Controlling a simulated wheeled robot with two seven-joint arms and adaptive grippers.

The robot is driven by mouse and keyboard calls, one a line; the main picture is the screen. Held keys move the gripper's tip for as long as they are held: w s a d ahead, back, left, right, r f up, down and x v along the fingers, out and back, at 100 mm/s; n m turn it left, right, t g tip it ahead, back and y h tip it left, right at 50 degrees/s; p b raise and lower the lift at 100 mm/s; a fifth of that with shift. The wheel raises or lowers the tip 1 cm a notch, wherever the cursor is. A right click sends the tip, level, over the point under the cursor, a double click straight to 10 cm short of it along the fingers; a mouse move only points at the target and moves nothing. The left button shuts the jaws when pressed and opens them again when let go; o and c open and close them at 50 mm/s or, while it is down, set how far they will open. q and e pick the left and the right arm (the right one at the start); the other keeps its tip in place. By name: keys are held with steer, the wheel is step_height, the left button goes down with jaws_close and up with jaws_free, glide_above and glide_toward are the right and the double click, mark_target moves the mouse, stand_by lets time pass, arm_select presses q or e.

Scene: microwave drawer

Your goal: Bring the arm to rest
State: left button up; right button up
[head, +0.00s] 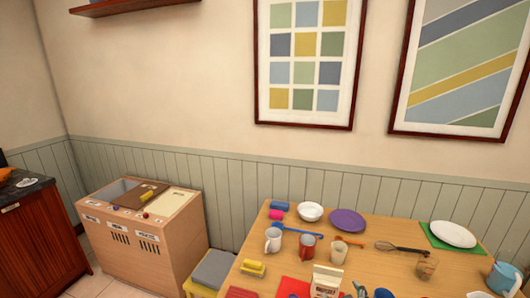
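Neither of my grippers shows in the head view, and no part of my arms can be made out. Whether they are open, shut or holding anything cannot be seen. No microwave or drawer can be made out for certain.
A wooden table (375,263) at the lower right bears mugs, a white bowl (310,211), a purple plate (347,220), a whisk (400,248) and other items. A wooden bin cabinet (155,253) stands left of it. A dark-topped cabinet (35,233) is at the left edge.

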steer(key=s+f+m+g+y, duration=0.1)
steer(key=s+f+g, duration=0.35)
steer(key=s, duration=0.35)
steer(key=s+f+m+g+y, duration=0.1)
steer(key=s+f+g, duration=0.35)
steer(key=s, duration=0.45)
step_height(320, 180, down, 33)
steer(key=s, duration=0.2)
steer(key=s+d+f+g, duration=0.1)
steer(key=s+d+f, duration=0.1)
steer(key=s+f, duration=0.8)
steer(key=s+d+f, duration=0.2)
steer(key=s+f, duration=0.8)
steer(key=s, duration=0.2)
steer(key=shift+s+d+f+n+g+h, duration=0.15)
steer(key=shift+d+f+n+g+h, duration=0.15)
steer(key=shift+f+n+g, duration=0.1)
